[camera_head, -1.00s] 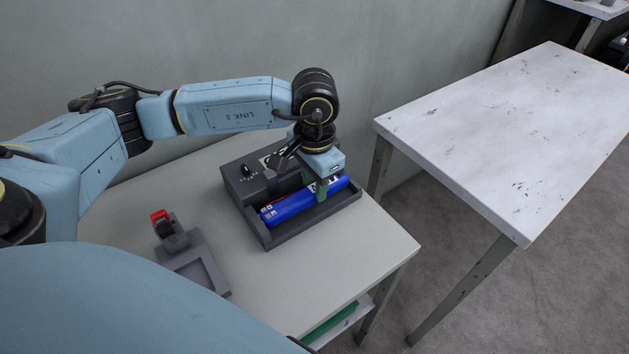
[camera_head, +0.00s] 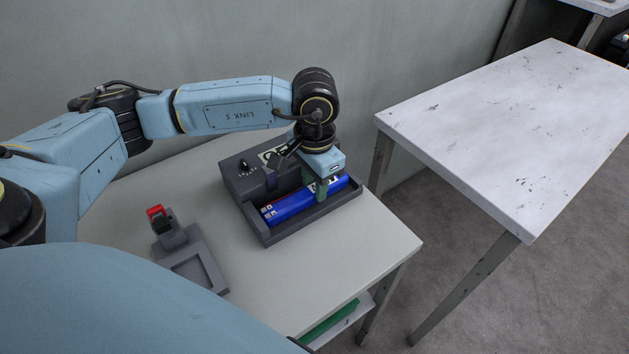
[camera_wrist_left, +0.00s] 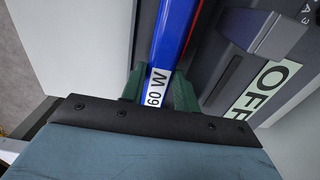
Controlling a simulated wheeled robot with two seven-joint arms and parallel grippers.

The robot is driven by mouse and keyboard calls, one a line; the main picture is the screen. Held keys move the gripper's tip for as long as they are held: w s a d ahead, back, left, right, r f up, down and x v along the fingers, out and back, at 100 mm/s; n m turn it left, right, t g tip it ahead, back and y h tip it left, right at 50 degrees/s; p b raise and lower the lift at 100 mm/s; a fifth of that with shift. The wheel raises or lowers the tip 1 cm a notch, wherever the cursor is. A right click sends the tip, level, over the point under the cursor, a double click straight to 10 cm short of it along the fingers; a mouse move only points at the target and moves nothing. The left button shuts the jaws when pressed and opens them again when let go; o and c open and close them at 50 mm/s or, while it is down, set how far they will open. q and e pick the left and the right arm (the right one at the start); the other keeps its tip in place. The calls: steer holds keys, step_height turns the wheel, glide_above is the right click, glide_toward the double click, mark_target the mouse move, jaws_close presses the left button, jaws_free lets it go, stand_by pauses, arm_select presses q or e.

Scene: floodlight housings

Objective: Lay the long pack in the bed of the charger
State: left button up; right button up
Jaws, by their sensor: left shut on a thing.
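The long pack (camera_head: 290,208) is blue, with a white label reading "60 W" in the left wrist view (camera_wrist_left: 156,88). It lies lengthwise within the low walls of the charger's bed; I cannot tell whether it rests fully on the floor of the bed. The charger (camera_head: 237,167) is a dark grey box with a knob and a sign, "OFF" in the left wrist view. My left gripper (camera_head: 321,190) points down at the pack's right end, its green fingers shut on the pack. My right gripper is not in view.
A grey fixture with a red part (camera_head: 160,216) stands left of the charger on the pale table (camera_head: 375,245). A second, white-topped table (camera_head: 510,120) stands to the right across a gap. The wall is close behind the charger.

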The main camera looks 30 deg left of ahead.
arm_select(q)
steer(key=o, duration=1.2)
steer(key=shift+r, duration=0.1)
step_height(320, 180, up, 13)
steer(key=shift+d+r+p, duration=0.1)
steer(key=shift+r+p, duration=0.1)
steer(key=shift+p, duration=0.85)
steer(key=shift+s, duration=0.1)
